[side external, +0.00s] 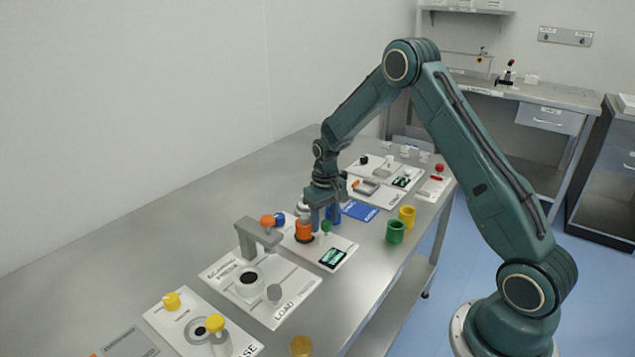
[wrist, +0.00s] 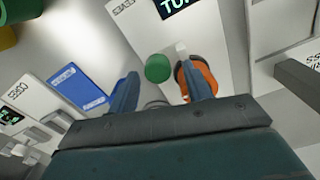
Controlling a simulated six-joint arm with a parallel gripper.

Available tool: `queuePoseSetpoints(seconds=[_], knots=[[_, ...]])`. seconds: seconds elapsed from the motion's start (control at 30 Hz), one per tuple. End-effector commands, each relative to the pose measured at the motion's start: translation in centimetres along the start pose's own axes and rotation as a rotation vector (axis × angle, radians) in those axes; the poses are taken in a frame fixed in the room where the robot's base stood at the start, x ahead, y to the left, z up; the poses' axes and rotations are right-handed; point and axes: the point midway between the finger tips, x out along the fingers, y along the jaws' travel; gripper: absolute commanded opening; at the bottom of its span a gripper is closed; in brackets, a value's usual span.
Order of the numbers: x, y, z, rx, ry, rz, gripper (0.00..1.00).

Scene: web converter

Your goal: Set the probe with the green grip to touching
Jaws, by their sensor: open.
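The green grip of the probe (side external: 326,227) is a small round knob on a white panel with a dark display (side external: 332,258). In the wrist view the green grip (wrist: 158,68) shows between the fingertips of my gripper (wrist: 157,62), with space on both sides. My gripper (side external: 324,214) is open and points down over this panel. An orange cylinder (side external: 304,231) stands close to the left of the green grip; in the wrist view my right finger partly covers it (wrist: 204,82). The probe's tip and what it may touch are hidden or too small to tell.
A green cup (side external: 395,233) and a yellow cup (side external: 407,212) stand to the right. A blue card (side external: 360,211) lies behind. A grey press frame (side external: 246,240) with an orange knob (side external: 267,221) and a blue knob (side external: 280,219) stand to the left. The table's far left is bare.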

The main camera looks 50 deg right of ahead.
Motion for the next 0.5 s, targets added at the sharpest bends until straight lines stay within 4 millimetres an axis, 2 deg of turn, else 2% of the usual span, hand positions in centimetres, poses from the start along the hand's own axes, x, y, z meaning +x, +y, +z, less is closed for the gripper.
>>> queuePoseSetpoints(seconds=[0.27, 0.5], knots=[[-0.8, 0.0, 0.0, 0.001, -0.001, 0.000, 0.50], [-3.7, 0.0, 0.0, 0.001, 0.002, 0.001, 0.50]])
